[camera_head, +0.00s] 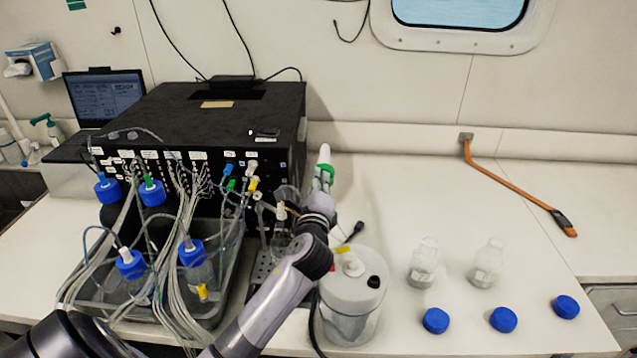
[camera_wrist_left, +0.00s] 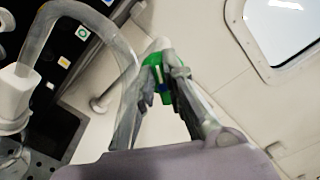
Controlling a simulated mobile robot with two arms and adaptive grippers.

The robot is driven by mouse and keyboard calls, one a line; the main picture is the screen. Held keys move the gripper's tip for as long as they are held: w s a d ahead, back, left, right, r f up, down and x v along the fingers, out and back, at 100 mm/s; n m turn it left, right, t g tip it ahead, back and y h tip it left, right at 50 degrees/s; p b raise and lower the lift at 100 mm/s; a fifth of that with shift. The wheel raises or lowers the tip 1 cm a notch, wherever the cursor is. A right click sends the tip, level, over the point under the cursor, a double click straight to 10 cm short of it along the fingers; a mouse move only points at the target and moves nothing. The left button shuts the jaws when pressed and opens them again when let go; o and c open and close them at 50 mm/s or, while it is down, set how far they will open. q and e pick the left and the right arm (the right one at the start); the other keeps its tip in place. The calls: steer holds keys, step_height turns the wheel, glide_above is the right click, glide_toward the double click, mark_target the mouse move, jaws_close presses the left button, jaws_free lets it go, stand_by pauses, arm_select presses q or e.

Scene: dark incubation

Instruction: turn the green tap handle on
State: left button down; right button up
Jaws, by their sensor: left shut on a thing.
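The green tap handle (camera_wrist_left: 158,70) shows in the left wrist view between the fingertips of my left gripper (camera_wrist_left: 162,85). The gripper is shut on it. In the head view the green handle (camera_head: 325,168) sits beside the right front corner of the black box, under a white upright piece (camera_head: 324,153). My left gripper (camera_head: 322,185) reaches up to it from below, and its fingers partly hide the handle. The handle's exact angle cannot be told. My right gripper is not in view.
The black box (camera_head: 205,110) has several tubes leading to blue-capped bottles in a grey tray (camera_head: 228,290). A white canister (camera_head: 352,305) stands close to my left arm. Two clear bottles (camera_head: 424,262) and several loose blue caps (camera_head: 435,320) are on the right.

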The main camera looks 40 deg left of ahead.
arm_select(q)
steer(key=shift+f+n, duration=0.15)
steer(key=shift+n, duration=0.85)
steer(key=shift+b, duration=0.3)
steer(key=c, duration=1.7)
jaws_free()
steer(key=shift+o, duration=0.2)
steer(key=shift+s, duration=0.15)
steer(key=v, duration=1.2)
